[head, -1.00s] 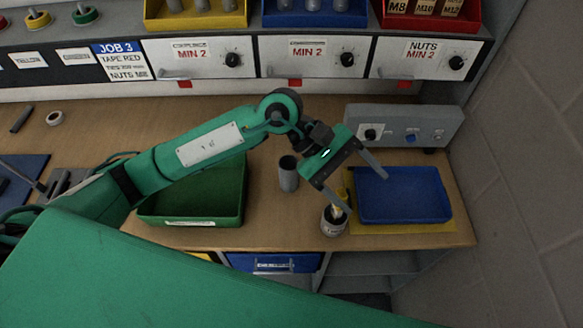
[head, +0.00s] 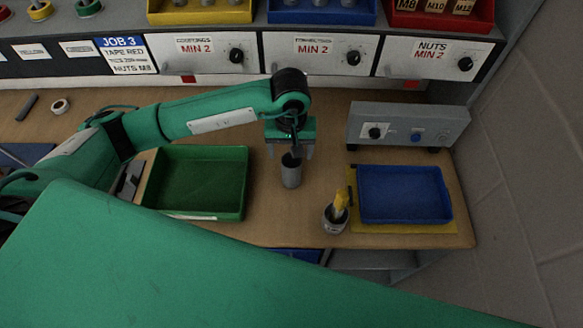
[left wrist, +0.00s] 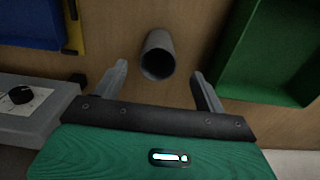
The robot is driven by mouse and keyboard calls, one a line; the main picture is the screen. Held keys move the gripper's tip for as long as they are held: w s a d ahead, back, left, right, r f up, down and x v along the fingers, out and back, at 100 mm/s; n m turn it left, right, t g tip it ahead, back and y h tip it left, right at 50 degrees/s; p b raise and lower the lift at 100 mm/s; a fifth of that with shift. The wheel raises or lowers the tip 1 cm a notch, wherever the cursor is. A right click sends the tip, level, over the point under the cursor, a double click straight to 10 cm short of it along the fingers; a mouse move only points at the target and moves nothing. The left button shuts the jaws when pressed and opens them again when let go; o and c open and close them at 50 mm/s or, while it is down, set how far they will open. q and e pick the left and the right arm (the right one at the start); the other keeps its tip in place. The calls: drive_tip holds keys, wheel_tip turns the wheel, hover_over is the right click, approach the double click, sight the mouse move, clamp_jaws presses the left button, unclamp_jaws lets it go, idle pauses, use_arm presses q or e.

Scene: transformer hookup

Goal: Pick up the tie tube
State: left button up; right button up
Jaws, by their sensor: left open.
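The tie tube (head: 291,172) is a grey open-topped cylinder standing upright on the bench between the green tray and the blue tray. It also shows in the left wrist view (left wrist: 158,54), just beyond the fingertips and between their lines. My left gripper (head: 291,153) is above and behind the tube in the head view, pointing down. In the left wrist view its two fingers (left wrist: 160,70) are spread wide with nothing between them. The fingers do not appear to touch the tube. My right gripper is not in view.
A green tray (head: 243,195) is left of the tube and a blue tray (head: 449,205) on a yellow mat is to the right. A small pot (head: 335,222) with a yellow item stands at front right. A grey control box (head: 408,126) is behind.

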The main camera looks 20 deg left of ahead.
sight(291, 162)
use_arm(q)
drive_tip(key=f+p, duration=0.1)
drive_tip(key=f, duration=0.1)
drive_tip(key=f+p, duration=0.2)
drive_tip(key=f, duration=0.1)
drive_tip(key=shift+w+f, duration=0.25)
drive_tip(key=shift+f, duration=0.6)
drive_tip(key=c, duration=1)
drive_tip(key=shift+r, duration=0.1)
